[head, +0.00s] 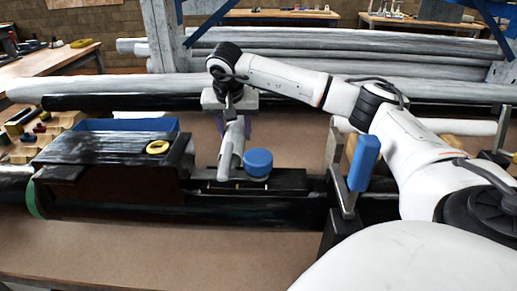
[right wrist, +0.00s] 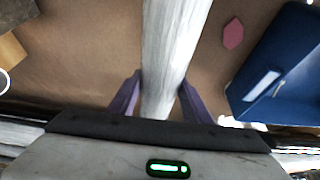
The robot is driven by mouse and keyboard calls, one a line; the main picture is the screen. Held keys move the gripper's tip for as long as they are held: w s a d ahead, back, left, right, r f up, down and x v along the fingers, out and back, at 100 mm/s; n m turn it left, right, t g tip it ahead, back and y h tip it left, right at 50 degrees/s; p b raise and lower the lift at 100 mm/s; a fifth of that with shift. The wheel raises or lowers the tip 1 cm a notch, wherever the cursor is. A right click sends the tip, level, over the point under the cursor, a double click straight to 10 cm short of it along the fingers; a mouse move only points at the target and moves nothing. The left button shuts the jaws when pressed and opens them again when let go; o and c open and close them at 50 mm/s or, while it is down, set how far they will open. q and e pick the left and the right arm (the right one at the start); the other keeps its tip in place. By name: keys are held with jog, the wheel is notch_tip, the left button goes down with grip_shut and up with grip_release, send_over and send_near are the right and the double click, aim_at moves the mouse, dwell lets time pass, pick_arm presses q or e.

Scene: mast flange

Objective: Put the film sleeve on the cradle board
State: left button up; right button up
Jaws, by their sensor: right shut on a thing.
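A whitish, streaked tube, which appears to be the film sleeve (head: 231,148), hangs steeply, slightly tilted, from my right gripper (head: 234,118). In the right wrist view the sleeve (right wrist: 172,45) runs between the two purple fingers of the gripper (right wrist: 160,95), which are shut on it. A black board (head: 286,181), perhaps the cradle board, lies on the dark pipe. The sleeve's lower end is in front of or above the board's left part; I cannot tell whether they touch. My left gripper is in neither view.
A blue round cap (head: 258,161) stands on the board, close right of the sleeve. A dark film-covered box with a yellow ring (head: 157,147) is at left. A blue bin (head: 125,125) sits behind it. A clamp with a blue handle (head: 364,162) stands at right. The front tabletop (head: 170,255) is clear.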

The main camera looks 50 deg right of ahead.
aim_at(233, 132)
notch_tip(233, 132, down, 8)
jog(key=shift+f, duration=0.1)
dwell(0.4)
jog(key=shift+f, duration=0.1)
jog(key=o, duration=1.1)
jog(key=shift+c, duration=0.2)
jog(key=shift+a+r, duration=0.1)
jog(key=shift+r, duration=0.3)
jog(key=v, duration=1.1)
jog(key=shift+s+r, duration=0.15)
jog(key=shift+r, duration=0.1)
